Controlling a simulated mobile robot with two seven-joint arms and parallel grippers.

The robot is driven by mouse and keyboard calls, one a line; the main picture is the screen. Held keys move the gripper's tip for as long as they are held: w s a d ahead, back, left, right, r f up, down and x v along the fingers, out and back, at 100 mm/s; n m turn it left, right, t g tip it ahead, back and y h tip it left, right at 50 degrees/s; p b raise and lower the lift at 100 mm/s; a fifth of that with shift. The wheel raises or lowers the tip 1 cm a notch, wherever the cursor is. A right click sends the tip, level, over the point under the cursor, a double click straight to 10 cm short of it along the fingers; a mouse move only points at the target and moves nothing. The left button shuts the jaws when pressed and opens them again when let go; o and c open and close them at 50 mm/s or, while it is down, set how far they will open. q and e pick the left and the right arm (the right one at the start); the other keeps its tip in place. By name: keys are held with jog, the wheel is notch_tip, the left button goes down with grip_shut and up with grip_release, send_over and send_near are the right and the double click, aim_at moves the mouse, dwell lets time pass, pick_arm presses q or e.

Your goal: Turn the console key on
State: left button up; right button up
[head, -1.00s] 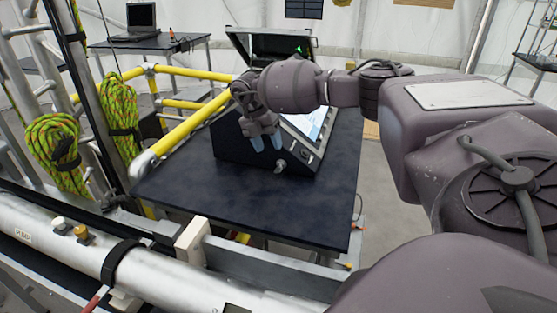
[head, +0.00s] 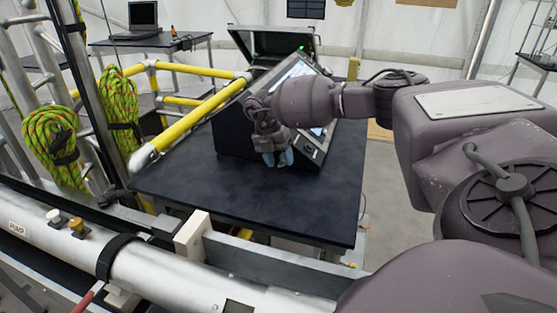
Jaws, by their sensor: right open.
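My right gripper (head: 278,160) is in front of the console's near face, fingers pointing down, with light blue fingertips. It is open. The key on the near face is hidden behind the fingers, and I cannot tell whether they touch it or stand around it. My left gripper is not in view.
A yellow railing (head: 195,118) runs along the table's left side. Green ropes (head: 52,145) hang at the left. A silver pipe (head: 170,275) crosses the front. A laptop (head: 142,18) stands on a back table. The front of the dark table is clear.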

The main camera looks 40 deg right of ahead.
jog(key=shift+r, duration=0.1)
jog(key=c, duration=0.9)
jog(key=shift+s+d+r+t+y+p, duration=0.1)
jog(key=shift+s+r+t+y+p, duration=0.15)
jog(key=shift+t+y+p, duration=0.45)
jog(key=shift+s+d+f+t+p, duration=0.1)
jog(key=shift+t+p, duration=0.5)
jog(key=shift+f+t, duration=0.1)
jog(key=shift+t, duration=0.4)
jog(key=o, duration=0.9)
